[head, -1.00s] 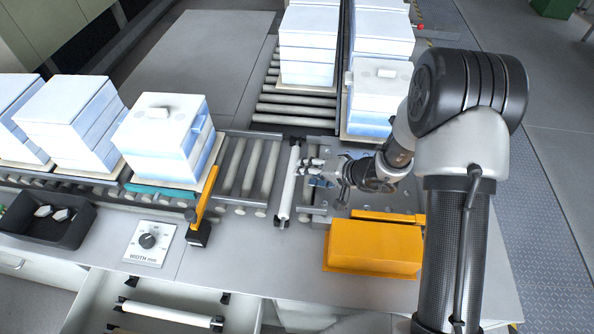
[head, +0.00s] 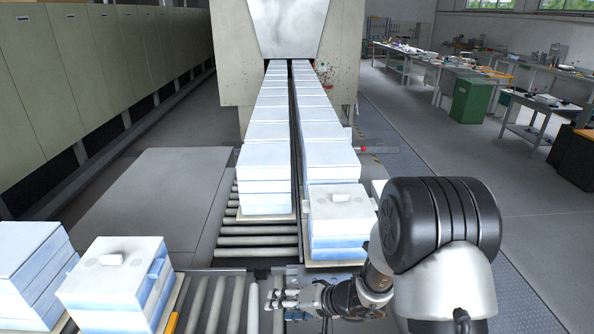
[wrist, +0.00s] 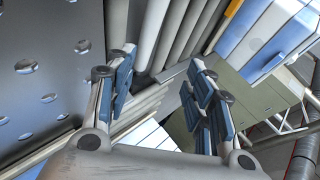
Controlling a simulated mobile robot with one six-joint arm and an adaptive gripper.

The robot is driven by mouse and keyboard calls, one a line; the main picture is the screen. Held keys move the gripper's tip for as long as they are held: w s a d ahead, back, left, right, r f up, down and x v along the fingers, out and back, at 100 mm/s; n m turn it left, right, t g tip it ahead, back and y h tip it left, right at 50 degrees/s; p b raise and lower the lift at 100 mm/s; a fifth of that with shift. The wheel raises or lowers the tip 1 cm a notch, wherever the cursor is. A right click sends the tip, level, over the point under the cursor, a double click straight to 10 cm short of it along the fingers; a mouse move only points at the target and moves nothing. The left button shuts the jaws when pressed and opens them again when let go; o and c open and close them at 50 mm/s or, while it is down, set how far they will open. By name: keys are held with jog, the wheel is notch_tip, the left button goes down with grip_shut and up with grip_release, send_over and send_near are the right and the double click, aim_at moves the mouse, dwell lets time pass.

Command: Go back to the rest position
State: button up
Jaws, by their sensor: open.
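My gripper (head: 283,299) is low in the head view, over the roller line beside the metal plate. In the wrist view my gripper (wrist: 160,95) shows two blue-padded fingers spread apart with nothing between them. Rollers (wrist: 180,40) and a holed metal plate (wrist: 45,70) lie beyond the fingers. The space between the fingers is empty.
White-blue stacks (head: 115,280) stand on the rollers at the left. Two rows of stacks (head: 265,165) run back into the furnace mouth (head: 290,28). The nearest right-row stack (head: 340,215) is close to my arm. Grey floor (head: 150,205) is clear at the left.

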jog(key=s+d+r+n+g+h+b, duration=0.1)
jog(key=s+d+r+n+g+b, duration=0.15)
jog(key=s+r, duration=1.15)
jog(key=s+d+r+m+t+h+b, duration=0.1)
jog(key=s+d+r+h, duration=0.1)
jog(key=s+d+h, duration=0.2)
jog(key=s+d+r+t+h, duration=0.1)
jog(key=s+d+r+h, duration=0.2)
jog(key=s+d, duration=0.6)
jog(key=d+h, duration=0.1)
jog(key=d, duration=0.1)
jog(key=shift+d+r+m+t+b, duration=0.25)
jog(key=shift+d+m+t+b, duration=0.1)
jog(key=shift+b, duration=0.05)
jog(key=shift+c, duration=0.5)
